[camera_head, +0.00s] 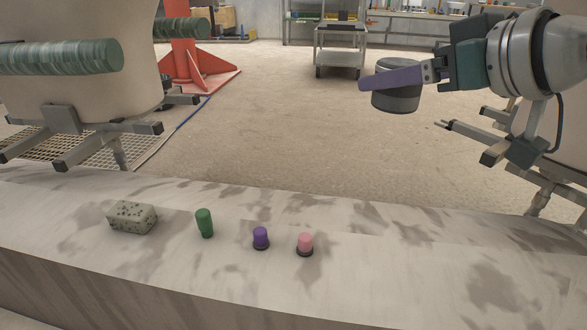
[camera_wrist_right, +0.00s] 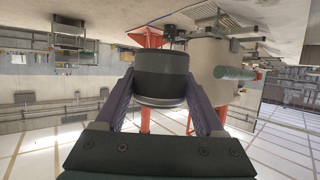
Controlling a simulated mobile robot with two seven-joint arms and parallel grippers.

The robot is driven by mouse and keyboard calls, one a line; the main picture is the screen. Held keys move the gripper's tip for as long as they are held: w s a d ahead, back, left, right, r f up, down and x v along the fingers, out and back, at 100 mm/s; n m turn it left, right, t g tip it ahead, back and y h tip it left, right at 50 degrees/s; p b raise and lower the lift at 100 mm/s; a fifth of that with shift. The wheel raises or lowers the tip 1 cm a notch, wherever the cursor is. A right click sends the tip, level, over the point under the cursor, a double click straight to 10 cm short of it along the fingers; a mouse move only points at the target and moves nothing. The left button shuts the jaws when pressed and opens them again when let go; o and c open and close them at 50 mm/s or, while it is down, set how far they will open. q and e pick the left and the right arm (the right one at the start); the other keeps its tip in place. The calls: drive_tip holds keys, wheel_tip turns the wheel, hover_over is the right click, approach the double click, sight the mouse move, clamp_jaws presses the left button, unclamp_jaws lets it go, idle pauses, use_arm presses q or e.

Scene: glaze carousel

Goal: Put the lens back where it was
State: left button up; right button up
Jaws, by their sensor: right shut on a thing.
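The lens is a dark grey short cylinder (camera_head: 397,98), with a lighter top face, at the upper right of the head view. My right gripper (camera_head: 392,84) is shut on it and holds it in the air beyond the far edge of the table. In the right wrist view the lens (camera_wrist_right: 162,78) sits between the two purple fingers of my right gripper (camera_wrist_right: 163,90). The finger on the far side is mostly hidden in the head view. My left gripper is not in view.
A stone-patterned table (camera_head: 400,285) spans the front. On it stand a speckled block (camera_head: 132,217), a green cylinder (camera_head: 204,223), a purple knob (camera_head: 261,238) and a pink knob (camera_head: 305,244). The table's right side is bare. A cart (camera_head: 340,50) stands far back; open floor lies between.

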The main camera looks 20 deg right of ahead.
drive_tip(key=m+h+b, duration=0.1)
drive_tip(key=h+b, duration=0.1)
drive_tip(key=b, duration=0.6)
hover_over(360, 258)
wheel_tip(360, 258, down, 12)
wheel_tip(360, 258, down, 16)
drive_tip(key=b, duration=1.1)
drive_tip(key=shift+s, duration=0.1)
wheel_tip(360, 258, down, 4)
drive_tip(key=b, duration=0.3)
drive_tip(key=shift+b, duration=0.35)
drive_tip(key=shift+r, duration=0.1)
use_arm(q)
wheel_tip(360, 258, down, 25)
use_arm(e)
drive_tip(key=o, duration=1.6)
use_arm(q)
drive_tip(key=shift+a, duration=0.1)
